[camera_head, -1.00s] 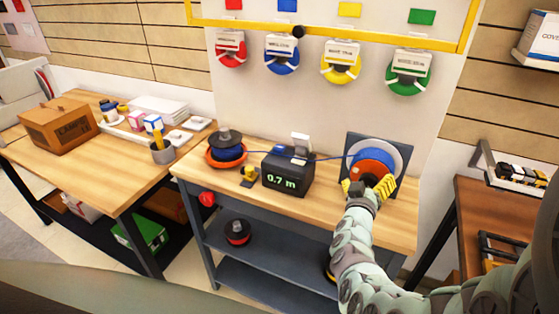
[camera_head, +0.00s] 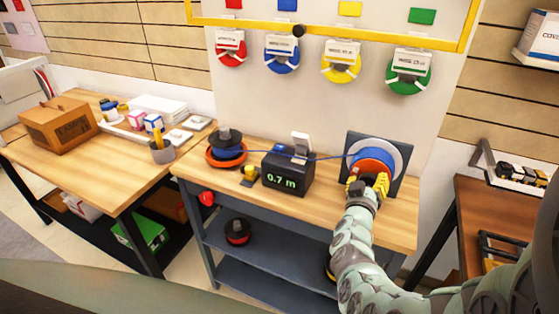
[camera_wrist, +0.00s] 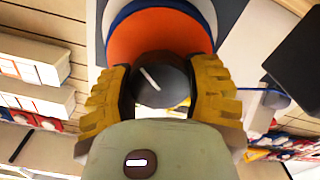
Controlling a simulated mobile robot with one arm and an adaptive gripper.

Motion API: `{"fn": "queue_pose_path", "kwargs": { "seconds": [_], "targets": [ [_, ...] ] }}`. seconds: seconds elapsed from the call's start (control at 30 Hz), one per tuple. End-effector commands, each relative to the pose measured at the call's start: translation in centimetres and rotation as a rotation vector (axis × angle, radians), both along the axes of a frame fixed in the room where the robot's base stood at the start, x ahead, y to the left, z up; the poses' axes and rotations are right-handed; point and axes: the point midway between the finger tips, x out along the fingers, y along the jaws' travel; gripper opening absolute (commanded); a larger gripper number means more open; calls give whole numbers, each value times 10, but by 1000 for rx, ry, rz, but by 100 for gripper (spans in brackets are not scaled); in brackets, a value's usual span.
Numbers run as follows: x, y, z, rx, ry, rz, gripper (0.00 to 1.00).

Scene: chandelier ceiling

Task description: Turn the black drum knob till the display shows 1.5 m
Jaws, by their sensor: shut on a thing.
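The display box (camera_head: 288,170) stands on the workbench and reads 0.7 m. To its right is the drum, with an orange face (camera_head: 364,177), a blue band (camera_head: 375,156) and a white disc (camera_head: 398,158) on a dark plate. In the wrist view, the black knob (camera_wrist: 161,81) with a white line sits in front of the orange face (camera_wrist: 155,38). My gripper (camera_head: 368,184) is at the drum's front. Its yellow fingers are shut on the knob, one on each side, as the wrist view (camera_wrist: 160,95) shows. In the head view my fingers hide the knob.
A blue line runs from the spool (camera_head: 227,151) at left past the display box to the drum. A small yellow item (camera_head: 250,174) lies beside the box. The bench front (camera_head: 330,205) is clear. Coloured reels hang on the wall above.

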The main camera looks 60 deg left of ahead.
Motion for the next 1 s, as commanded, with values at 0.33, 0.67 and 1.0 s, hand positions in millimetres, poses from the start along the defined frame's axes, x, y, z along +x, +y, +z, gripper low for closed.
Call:
{"fn": "queue_pose_path", "kwargs": {
  "seconds": [0.33, 0.67, 1.0],
  "targets": [
    [2, -1, -1, 142, 78, -4, 17],
    [2, -2, -2, 401, 234, -6, 17],
    [2, -3, -2, 678, 402, -4, 17]
  ]
}}
